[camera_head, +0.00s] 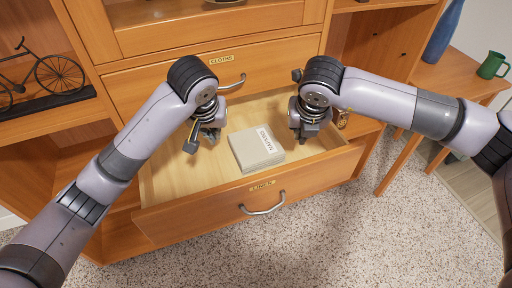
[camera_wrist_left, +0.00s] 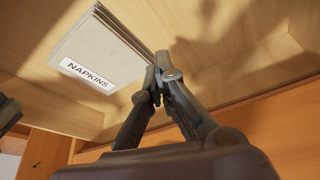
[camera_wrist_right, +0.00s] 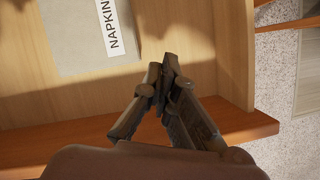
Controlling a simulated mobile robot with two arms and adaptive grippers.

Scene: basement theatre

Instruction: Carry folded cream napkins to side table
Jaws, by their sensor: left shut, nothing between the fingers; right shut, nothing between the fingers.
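The folded cream napkins (camera_head: 254,150) lie as a flat stack in the open lower drawer (camera_head: 200,175), with a white "NAPKINS" label on top. The stack also shows in the left wrist view (camera_wrist_left: 104,52) and in the right wrist view (camera_wrist_right: 80,35). My left gripper (camera_head: 200,140) is over the drawer to the left of the stack, shut and empty, apart from it. My right gripper (camera_head: 308,130) is over the drawer's right side, to the right of the stack, also shut and empty. The side table (camera_head: 450,75) stands at the right, beside the cabinet.
The drawer front (camera_head: 260,200) bears a "LINEN" label and a metal handle. A closed drawer (camera_head: 180,86) labelled "CLOTHS" is above. The side table holds a blue vase (camera_head: 443,32) and a green mug (camera_head: 492,65). A bicycle model (camera_head: 45,80) stands on the left shelf. Speckled floor (camera_head: 350,230) in front is clear.

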